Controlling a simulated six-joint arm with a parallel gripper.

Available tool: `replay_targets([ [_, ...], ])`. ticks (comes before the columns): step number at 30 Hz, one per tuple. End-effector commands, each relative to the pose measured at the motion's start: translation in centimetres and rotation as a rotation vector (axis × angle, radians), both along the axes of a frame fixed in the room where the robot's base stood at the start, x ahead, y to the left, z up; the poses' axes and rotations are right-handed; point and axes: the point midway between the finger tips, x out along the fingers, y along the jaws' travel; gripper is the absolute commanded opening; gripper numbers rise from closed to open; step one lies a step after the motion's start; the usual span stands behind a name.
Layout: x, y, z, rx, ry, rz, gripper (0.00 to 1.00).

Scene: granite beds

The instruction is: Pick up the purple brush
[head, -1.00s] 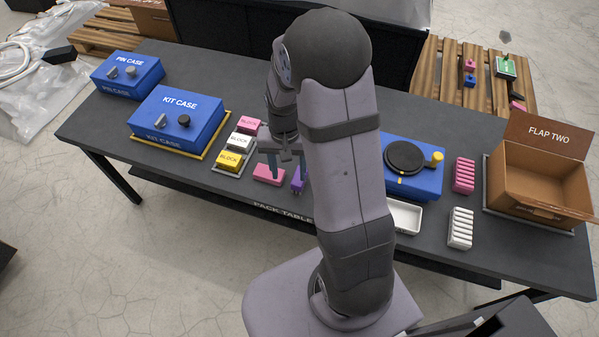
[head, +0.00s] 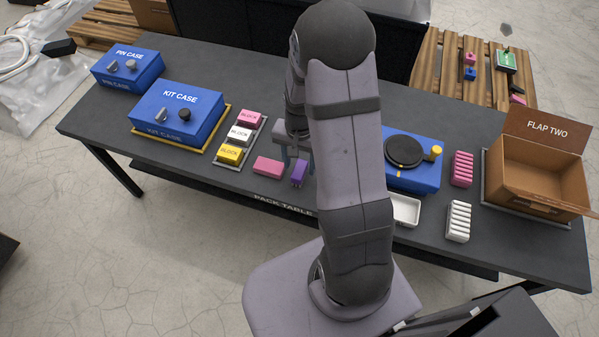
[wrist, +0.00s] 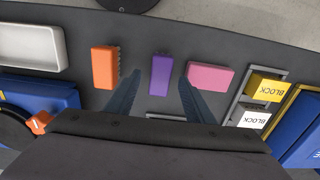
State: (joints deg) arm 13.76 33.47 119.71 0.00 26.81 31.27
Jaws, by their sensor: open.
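The purple brush (head: 299,173) lies on the dark pack table, just right of a pink block-shaped piece (head: 268,166) in the head view. In the wrist view the purple brush (wrist: 160,74) lies ahead of my gripper (wrist: 157,80), roughly centred between its two fingers. My gripper is open and empty, with the fingers apart on either side of the brush. In the head view my gripper (head: 297,158) is partly hidden behind my own arm, close to the brush. Contact with the brush cannot be seen.
In the wrist view an orange piece (wrist: 104,68) lies left of the brush and the pink piece (wrist: 210,76) right. A tray of labelled blocks (head: 222,158), the kit case (head: 178,118), a white dish (head: 406,211) and an open carton (head: 540,176) stand around.

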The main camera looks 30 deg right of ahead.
Motion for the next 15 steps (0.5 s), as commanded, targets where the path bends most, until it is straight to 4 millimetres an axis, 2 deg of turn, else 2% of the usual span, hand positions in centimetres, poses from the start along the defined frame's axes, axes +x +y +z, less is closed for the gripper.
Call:
replay_targets([
  [6, -0.1, 0.1, -2.8, 0.001, 0.002, 0.0, 0.48],
  [15, 0.0, 0.1, -3.6, -0.001, -0.001, 0.0, 0.48],
])
